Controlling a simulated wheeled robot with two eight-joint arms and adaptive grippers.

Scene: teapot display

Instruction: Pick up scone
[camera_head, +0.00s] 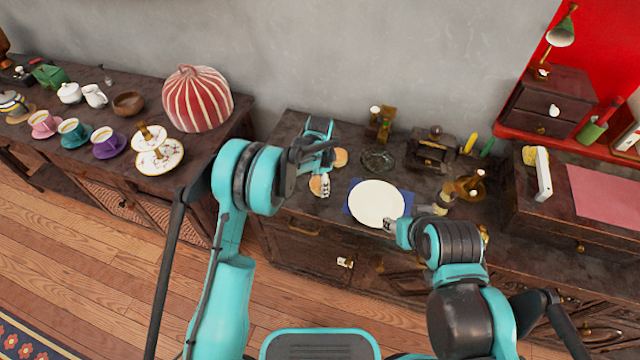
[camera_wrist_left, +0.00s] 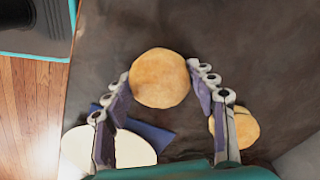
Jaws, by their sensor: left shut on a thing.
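A round golden scone (camera_wrist_left: 160,78) sits between the two fingers of my left gripper in the left wrist view, and the gripper is shut on it. In the head view, this scone (camera_head: 316,186) shows partly beside the fingers of my left gripper (camera_head: 322,172), low over the dark cabinet top. A second scone (camera_head: 341,158) lies just behind, towards the wall. It also shows beyond the right finger in the left wrist view (camera_wrist_left: 244,130), partly covered. My right gripper (camera_head: 390,224) is at the front right rim of the white plate; its opening is not clear.
The white plate (camera_head: 375,203) lies on a blue mat (camera_head: 409,203), right of the scones. A glass dish (camera_head: 378,158) and a wooden box (camera_head: 432,150) stand behind it. Cups and a striped red pumpkin-shaped piece (camera_head: 197,98) crowd the left cabinet.

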